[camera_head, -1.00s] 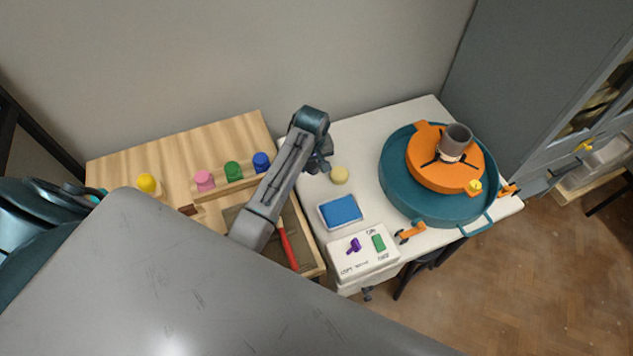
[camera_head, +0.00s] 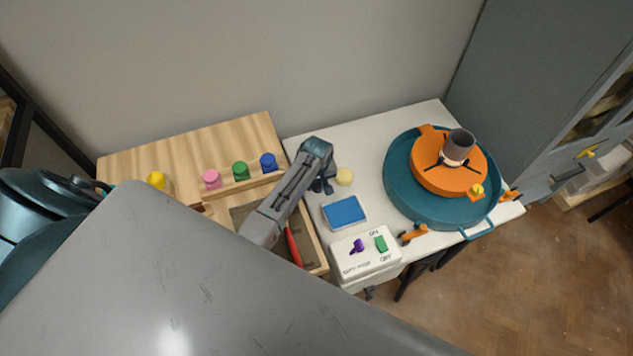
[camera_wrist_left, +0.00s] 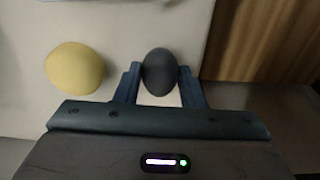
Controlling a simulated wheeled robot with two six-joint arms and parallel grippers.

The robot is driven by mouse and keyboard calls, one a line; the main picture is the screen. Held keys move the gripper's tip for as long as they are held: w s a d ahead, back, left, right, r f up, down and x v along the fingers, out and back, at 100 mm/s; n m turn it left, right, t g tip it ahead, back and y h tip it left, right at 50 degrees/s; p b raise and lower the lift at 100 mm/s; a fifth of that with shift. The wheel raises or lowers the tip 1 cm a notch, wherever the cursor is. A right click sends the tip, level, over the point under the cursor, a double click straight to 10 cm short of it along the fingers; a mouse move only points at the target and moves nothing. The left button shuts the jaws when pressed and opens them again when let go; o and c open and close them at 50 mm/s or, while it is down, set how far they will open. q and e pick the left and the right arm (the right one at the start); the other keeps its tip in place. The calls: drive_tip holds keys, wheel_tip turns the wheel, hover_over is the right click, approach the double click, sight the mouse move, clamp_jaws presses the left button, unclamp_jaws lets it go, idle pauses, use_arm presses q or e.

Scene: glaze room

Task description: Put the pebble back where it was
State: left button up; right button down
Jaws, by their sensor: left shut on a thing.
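The pebble (camera_wrist_left: 159,71) is a smooth, dark grey oval in the left wrist view. My left gripper (camera_wrist_left: 158,88) is shut on it, with one finger on each side. In the head view my left gripper (camera_head: 323,185) is over the left edge of the white table (camera_head: 310,145), just left of the round yellow sponge-like thing (camera_head: 344,176). The pebble is hidden or too small to make out there. I cannot tell whether it touches the table. My right gripper is not in view.
A blue pad in a tray (camera_head: 344,211) and a switch box (camera_head: 365,255) lie nearer me. A teal basin (camera_head: 400,200) with an orange wheel (camera_head: 425,175) stands right. Left is a wooden table (camera_head: 130,165) with coloured knobs and an open drawer (camera_head: 317,255) holding a red-handled tool.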

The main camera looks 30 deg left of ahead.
sight(317, 188)
use_arm(q)
drive_tip(key=shift+f, duration=0.2)
drive_tip(key=o, duration=0.9)
drive_tip(key=shift+r, duration=0.15)
drive_tip(key=r, duration=0.4)
drive_tip(key=r+b, duration=0.1)
drive_tip(key=r, duration=0.3)
drive_tip(key=s+r, duration=0.1)
drive_tip(key=r, duration=0.3)
drive_tip(key=shift+s+d, duration=0.1)
drive_tip(key=shift+d, duration=0.3)
